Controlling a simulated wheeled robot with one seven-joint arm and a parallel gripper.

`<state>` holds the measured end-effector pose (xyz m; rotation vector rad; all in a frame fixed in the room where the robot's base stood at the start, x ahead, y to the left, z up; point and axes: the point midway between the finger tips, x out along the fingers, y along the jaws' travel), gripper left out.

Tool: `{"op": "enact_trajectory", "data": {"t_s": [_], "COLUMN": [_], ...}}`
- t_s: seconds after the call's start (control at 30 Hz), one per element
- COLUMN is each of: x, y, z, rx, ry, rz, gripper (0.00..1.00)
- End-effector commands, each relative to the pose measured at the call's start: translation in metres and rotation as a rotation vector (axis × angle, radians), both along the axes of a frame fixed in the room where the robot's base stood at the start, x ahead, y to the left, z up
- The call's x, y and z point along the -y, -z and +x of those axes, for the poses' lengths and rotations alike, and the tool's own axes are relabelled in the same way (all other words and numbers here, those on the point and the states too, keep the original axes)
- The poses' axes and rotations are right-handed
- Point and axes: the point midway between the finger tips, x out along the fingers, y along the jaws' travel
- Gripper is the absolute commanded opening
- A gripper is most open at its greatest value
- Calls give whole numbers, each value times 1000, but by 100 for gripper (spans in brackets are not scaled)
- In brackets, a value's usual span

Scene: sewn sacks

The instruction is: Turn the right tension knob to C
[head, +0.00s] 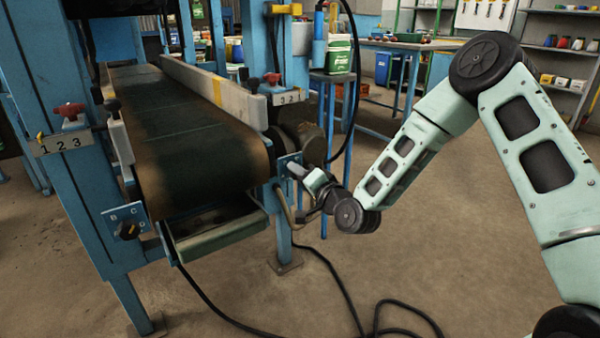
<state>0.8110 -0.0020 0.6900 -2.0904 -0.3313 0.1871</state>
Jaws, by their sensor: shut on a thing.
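The conveyor's right blue plate (284,161) is at the front right corner of the belt. My gripper (297,171) reaches it from the right and is shut on the right tension knob there. The gripper covers the knob, so its pointer and the letter it faces cannot be read. The left tension knob (128,230), black, sits on a blue lettered plate (122,212) at the front left, well apart from my gripper.
The dark belt (190,135) runs away between grey side rails. Red knobs stand above number plates on the left (68,112) and right (272,80). A black cable (400,305) lies on the floor. A blue stand (333,78) with a green-white tub (339,54) is behind the arm.

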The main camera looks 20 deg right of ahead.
Motion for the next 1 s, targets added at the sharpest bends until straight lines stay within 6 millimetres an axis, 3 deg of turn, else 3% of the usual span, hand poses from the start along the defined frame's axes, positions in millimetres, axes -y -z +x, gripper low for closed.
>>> {"op": "enact_trajectory", "data": {"t_s": [0.4, 0.93, 0.97, 1.0], "x": [0, 0, 0, 0], "y": [1, 2, 2, 2], "z": [-1, -1, -1, -1], "rx": [-57, -64, -64, -63], "ry": [0, 0, 0, 0], "rz": [164, 181, 181, 181], "gripper": [13, 13, 44, 55]}}
